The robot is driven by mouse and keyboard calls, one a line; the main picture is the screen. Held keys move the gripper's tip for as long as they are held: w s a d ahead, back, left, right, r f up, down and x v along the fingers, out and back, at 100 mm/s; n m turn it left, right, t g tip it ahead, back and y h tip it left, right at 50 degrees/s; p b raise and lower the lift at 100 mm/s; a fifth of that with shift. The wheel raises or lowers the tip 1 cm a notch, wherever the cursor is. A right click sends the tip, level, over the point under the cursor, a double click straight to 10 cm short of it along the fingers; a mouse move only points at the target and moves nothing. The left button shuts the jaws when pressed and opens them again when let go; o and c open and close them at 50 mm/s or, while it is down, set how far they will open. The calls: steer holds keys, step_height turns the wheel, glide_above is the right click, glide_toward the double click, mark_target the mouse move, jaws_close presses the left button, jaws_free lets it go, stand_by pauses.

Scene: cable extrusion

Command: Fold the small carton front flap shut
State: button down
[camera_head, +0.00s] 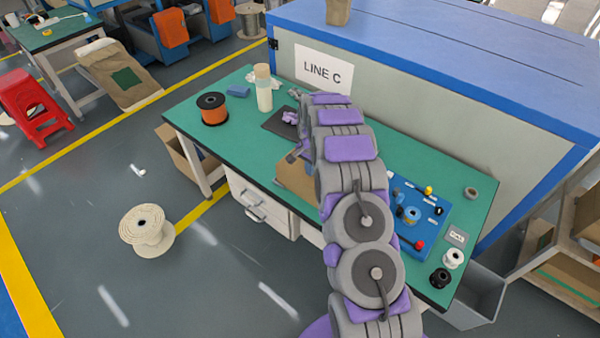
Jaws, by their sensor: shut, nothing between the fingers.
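The small carton (294,180) is a brown cardboard shape near the front edge of the green workbench, left of my arm. My arm covers its right part, and I cannot make out its front flap or tell how far it is folded. My gripper (296,154) shows only in small part at the carton's far side, left of the arm. It is shut with nothing in it. Whether it touches the carton cannot be told.
On the workbench (242,147) stand an orange spool (212,108), a bottle (263,90) and a dark pad (279,123). A blue fixture board (418,205) lies right of my arm. The LINE C machine (400,110) walls off the back. A cable reel (146,227) stands on the floor.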

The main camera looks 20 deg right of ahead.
steer(key=shift+s+f+g, duration=0.3)
steer(key=shift+s+f, duration=0.1)
steer(key=shift+s, duration=0.15)
step_height(320, 180, up, 9)
steer(key=w+p, duration=0.1)
steer(key=p, duration=0.1)
steer(key=shift+p, duration=0.3)
steer(key=shift+w, duration=0.1)
steer(key=shift+r, duration=0.15)
steer(key=s+a+r+n, duration=0.3)
steer(key=s+r, duration=0.6)
steer(key=s, duration=0.1)
steer(key=s+a+r+n, duration=0.3)
steer(key=s+a+r, duration=0.1)
steer(key=s+r, duration=0.6)
steer(key=s+a+r+n+g+b, duration=0.1)
steer(key=s+n, duration=0.3)
steer(key=s, duration=2.4)
steer(key=shift+s+a+r+n+b, duration=0.15)
steer(key=shift+a+r+n+b, duration=0.1)
steer(key=shift+n+b, duration=0.15)
